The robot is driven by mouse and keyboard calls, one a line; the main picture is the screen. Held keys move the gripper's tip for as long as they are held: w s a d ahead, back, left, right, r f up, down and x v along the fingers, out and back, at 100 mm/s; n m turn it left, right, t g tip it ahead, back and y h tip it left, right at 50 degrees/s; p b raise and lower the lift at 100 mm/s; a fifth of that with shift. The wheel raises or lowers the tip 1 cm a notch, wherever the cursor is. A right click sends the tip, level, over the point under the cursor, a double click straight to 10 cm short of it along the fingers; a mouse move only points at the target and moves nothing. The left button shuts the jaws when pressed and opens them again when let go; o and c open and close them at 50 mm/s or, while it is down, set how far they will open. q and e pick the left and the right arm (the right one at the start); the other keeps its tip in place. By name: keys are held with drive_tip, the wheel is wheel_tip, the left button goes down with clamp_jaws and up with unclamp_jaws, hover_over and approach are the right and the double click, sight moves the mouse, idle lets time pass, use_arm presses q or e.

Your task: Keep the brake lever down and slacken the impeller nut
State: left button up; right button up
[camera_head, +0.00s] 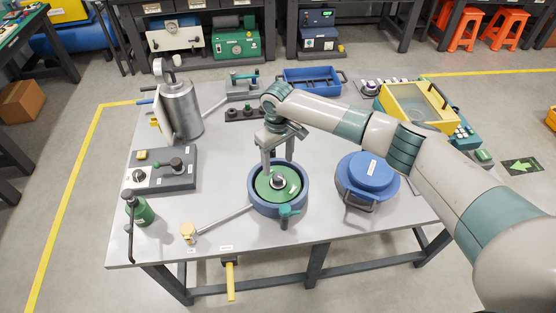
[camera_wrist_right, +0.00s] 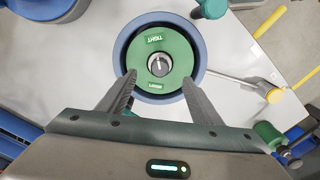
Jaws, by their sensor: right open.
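The impeller nut (camera_head: 278,181) is a dark hub with a light pointer at the centre of a green disc (camera_head: 264,187), inside a round blue housing (camera_head: 262,205). In the right wrist view the nut (camera_wrist_right: 158,65) sits between words on the disc; the far one reads TIGHT. My right gripper (camera_head: 277,160) is over the disc, open and empty, its fingers (camera_wrist_right: 159,80) either side of the nut's near side. A grey rod with a pale yellow knob (camera_head: 188,231) runs left from the housing, apparently the brake lever; it also shows in the wrist view (camera_wrist_right: 274,95). My left gripper is out of sight.
A blue lidded pot (camera_head: 368,173) stands right of the housing. A teal knob (camera_head: 287,212) sticks out at its front. A yellow handle (camera_head: 231,282) hangs off the front edge. A green bottle (camera_head: 140,210) and a grey control box (camera_head: 165,180) stand at left.

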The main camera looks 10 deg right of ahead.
sight(278, 176)
wheel_tip(278, 176, down, 3)
drive_tip(key=shift+f+b, duration=0.15)
drive_tip(key=shift+b, duration=1.1)
drive_tip(key=shift+f, duration=0.2)
drive_tip(key=shift+f+b, duration=0.4)
drive_tip(key=shift+f, duration=1.15)
